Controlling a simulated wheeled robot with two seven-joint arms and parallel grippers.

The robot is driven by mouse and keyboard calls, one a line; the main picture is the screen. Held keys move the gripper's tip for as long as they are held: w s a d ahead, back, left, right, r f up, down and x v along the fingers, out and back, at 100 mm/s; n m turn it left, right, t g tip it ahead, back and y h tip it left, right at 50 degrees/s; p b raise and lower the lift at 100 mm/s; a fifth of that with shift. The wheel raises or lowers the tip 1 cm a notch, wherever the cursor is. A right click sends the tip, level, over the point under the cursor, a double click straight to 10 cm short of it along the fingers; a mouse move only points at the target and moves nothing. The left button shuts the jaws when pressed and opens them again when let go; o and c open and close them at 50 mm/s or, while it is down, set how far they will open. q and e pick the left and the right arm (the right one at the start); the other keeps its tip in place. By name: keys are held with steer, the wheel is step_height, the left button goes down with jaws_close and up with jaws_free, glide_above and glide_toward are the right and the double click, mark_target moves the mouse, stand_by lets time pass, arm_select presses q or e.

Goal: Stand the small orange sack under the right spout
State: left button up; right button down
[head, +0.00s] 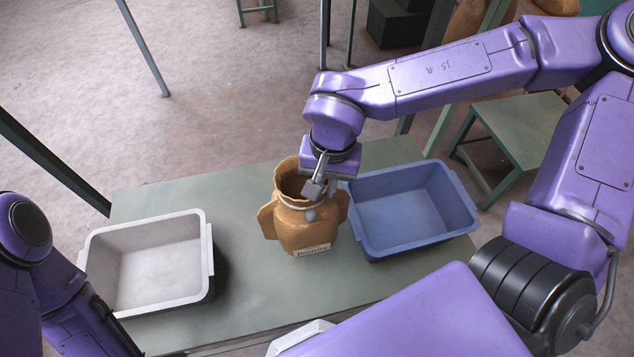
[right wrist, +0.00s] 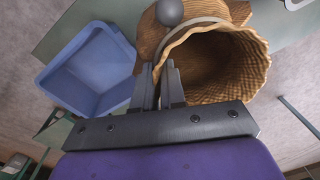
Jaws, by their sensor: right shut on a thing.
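An orange-brown sack (head: 303,235) with a wavy open mouth, a pale tie with a grey ball at its neck and a printed label stands upright over the middle of the table. I cannot tell whether its base touches the table. My right gripper (head: 315,188) is shut on the mouth rim of the sack. In the right wrist view the gripper (right wrist: 161,78) meets the rim, and the sack (right wrist: 215,65) shows its empty-looking inside. No spout is in view. My left arm shows at the lower left, but its gripper is not visible.
A green table (head: 245,280) carries a white bin (head: 207,255) at the left and a blue bin (head: 460,215) close to the sack's right; the blue bin also shows in the right wrist view (right wrist: 75,98). A green bench (head: 520,130) and thin posts stand behind on the floor.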

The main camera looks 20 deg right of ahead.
steer(key=w+f, duration=0.2)
steer(key=f, duration=0.1)
steer(key=w+f, duration=0.2)
steer(key=shift+d+f, duration=0.1)
steer(key=shift+d, duration=0.2)
steer(key=shift+w+d+f, duration=0.1)
steer(key=shift+w+f, duration=0.1)
steer(key=shift+f, duration=0.75)
steer(key=shift+w+f, duration=0.2)
steer(key=shift+f, duration=0.75)
steer(key=shift+s+f, duration=0.1)
steer(key=c, duration=1.2)
jaws_free()
